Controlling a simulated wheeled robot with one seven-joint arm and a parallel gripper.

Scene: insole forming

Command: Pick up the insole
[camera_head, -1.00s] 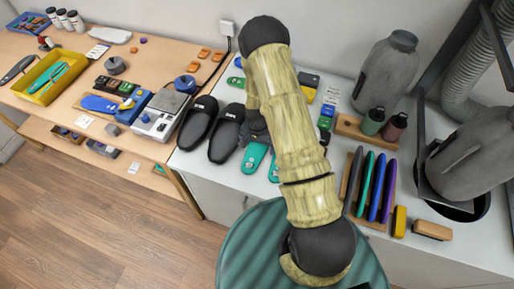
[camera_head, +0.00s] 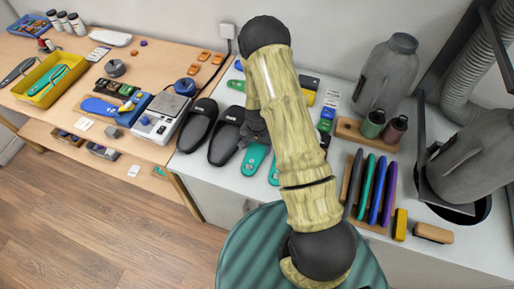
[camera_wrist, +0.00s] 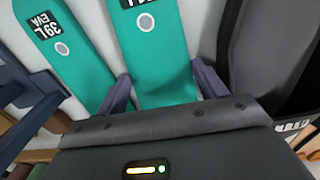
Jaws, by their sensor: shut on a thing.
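Two teal insoles lie side by side on the white counter. In the wrist view, my gripper (camera_wrist: 164,90) has one finger on each side of the right-hand teal insole (camera_wrist: 155,50) and is shut on it. A label on this insole is cut off at the top edge. The other teal insole (camera_wrist: 75,50), marked 39 L EVA, lies to its left, outside the fingers. In the head view, the held insole (camera_head: 254,160) shows below my gripper (camera_head: 256,135), beside the black slippers. The other insole (camera_head: 274,174) is partly hidden by my arm.
Two black slippers (camera_head: 226,138) lie just left of the held insole. A rack of coloured upright pieces (camera_head: 372,190) stands to the right, with a bottle holder (camera_head: 360,133) behind. A scale (camera_head: 160,120) sits on the wooden table at left.

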